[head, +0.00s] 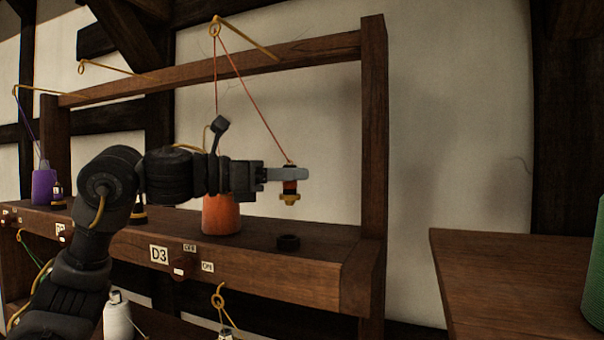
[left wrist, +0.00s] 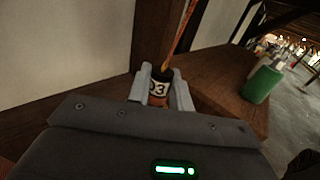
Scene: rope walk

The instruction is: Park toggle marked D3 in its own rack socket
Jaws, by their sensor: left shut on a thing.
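My left gripper (head: 289,175) is shut on the D3 toggle (head: 290,198), an orange and black piece with a brass-coloured lower end. In the left wrist view the toggle (left wrist: 158,88) stands between the gripper's fingers (left wrist: 161,92), with its label facing the camera. A red cord (head: 255,110) runs from the toggle's top up to a brass hook. The D3 plate (head: 159,255) is on the shelf's front. My right gripper is not in view.
An orange cone spool (head: 221,215) stands on the shelf behind my wrist. A purple spool (head: 45,187) is at the far left. The rack's right post (head: 374,150) rises beside the socket. A wooden table (head: 500,280) with a green spool (head: 595,265) is at right.

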